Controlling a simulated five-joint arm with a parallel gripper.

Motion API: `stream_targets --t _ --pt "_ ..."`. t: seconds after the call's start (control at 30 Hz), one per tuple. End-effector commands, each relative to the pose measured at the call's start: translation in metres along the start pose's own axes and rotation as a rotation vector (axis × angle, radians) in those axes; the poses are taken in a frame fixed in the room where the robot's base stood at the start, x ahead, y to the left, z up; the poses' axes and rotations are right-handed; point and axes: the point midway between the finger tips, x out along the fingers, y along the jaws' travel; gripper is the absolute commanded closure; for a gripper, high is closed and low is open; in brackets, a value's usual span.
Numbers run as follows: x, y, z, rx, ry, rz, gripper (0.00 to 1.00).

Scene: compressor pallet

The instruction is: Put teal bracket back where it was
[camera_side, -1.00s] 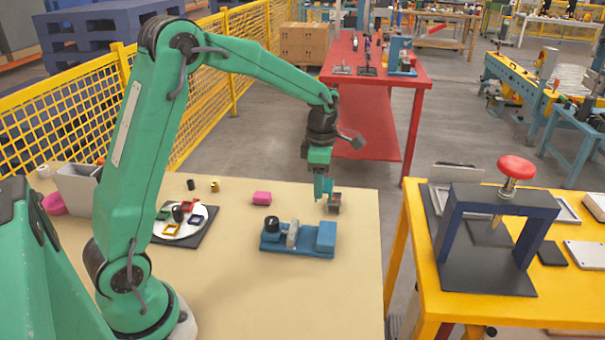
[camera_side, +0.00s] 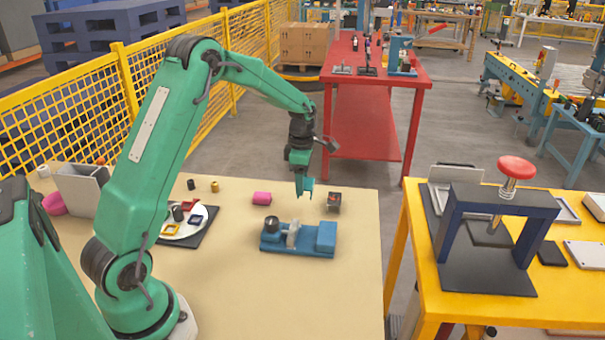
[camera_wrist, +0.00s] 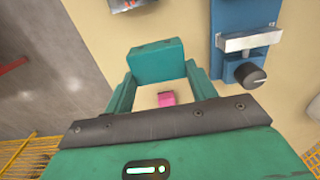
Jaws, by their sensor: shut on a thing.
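My gripper (camera_side: 303,186) hangs above the beige table, behind the blue vise-like fixture (camera_side: 325,238). It is shut on the teal bracket (camera_wrist: 157,61), which spans the two fingertips in the wrist view. In the side view the bracket is too small to tell from the fingers. A small dark open box (camera_side: 333,203) with something orange-red in it stands just right of my gripper. A white plate (camera_side: 203,230) on a dark mat at the left holds several small coloured frames; my arm hides part of it.
A pink block (camera_side: 262,198) lies left of my gripper and shows between the fingers in the wrist view (camera_wrist: 166,99). Small black (camera_side: 191,184) and brass (camera_side: 214,186) cylinders stand farther left. A grey bin (camera_side: 80,188) is at the far left. The table front is clear.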

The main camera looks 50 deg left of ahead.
Motion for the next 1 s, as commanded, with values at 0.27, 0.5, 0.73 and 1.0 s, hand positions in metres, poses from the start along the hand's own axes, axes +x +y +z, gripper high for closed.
stream_targets --t 0.27,0.5,0.73,1.0 --pt "0.01 0.015 -0.01 0.0 -0.001 0.001 0.69" --pt "0.016 0.015 -0.01 0.0 0.0 -0.001 0.69" --pt "0.041 0.014 -0.01 0.0 0.001 -0.002 0.69" --pt "0.051 0.015 -0.01 0.0 0.0 0.001 0.69"
